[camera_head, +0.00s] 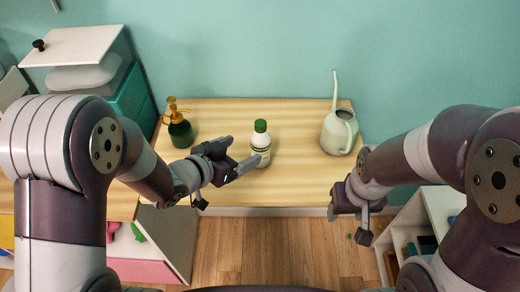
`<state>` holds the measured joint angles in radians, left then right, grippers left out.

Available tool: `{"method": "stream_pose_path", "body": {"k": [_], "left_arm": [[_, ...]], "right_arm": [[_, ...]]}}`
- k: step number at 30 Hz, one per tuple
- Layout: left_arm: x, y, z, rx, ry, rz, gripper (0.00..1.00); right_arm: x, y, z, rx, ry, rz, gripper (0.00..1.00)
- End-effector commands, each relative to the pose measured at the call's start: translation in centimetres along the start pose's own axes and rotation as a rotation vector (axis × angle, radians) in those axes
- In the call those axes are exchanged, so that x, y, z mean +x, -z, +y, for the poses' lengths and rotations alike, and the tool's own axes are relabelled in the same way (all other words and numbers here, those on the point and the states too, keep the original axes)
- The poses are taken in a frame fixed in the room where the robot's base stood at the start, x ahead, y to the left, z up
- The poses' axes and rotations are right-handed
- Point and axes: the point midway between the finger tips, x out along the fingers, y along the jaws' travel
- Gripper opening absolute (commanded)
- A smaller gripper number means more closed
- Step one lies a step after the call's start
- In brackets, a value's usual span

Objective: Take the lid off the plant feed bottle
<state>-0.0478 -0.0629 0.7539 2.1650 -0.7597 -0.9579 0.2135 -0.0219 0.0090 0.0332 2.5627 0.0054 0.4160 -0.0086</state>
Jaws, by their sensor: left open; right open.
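The plant feed bottle (261,152) stands upright near the middle of the wooden table. It is white with a label, and its green lid (260,126) is on top. My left gripper (240,156) is open just left of the bottle, its fingers pointing toward the bottle's body. One finger overlaps the bottle's left edge in the picture; I cannot tell whether it touches. My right gripper (350,222) is open and empty, low at the table's front right edge, well apart from the bottle.
A dark green spray bottle with an amber pump top (179,128) stands left on the table (290,187). A pale green watering can (338,135) stands at the right. The tabletop between the bottle and the can is clear. A white shelf unit (437,205) is at the lower right.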

Motion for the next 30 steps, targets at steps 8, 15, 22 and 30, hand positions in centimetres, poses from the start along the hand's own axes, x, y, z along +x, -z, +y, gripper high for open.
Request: {"method": "stream_pose_path", "body": {"k": [8,15,22,30], "left_arm": [[5.3,0.0,0.0,0.001,-0.002,0.001,0.83],[9.3,0.4,-0.4,0.002,-0.003,0.001,0.83],[10.9,0.3,-0.4,0.002,0.0,0.003,0.83],[10.8,0.3,-0.4,0.002,0.0,0.002,0.31]], "right_arm": [[0.1,0.0,0.0,0.002,0.0,-0.002,0.55],[-0.6,0.1,0.0,0.003,0.0,-0.002,0.55],[-0.5,0.1,0.0,0.004,0.0,-0.002,0.55],[-0.5,0.1,0.0,0.004,0.0,-0.003,0.55]]}}
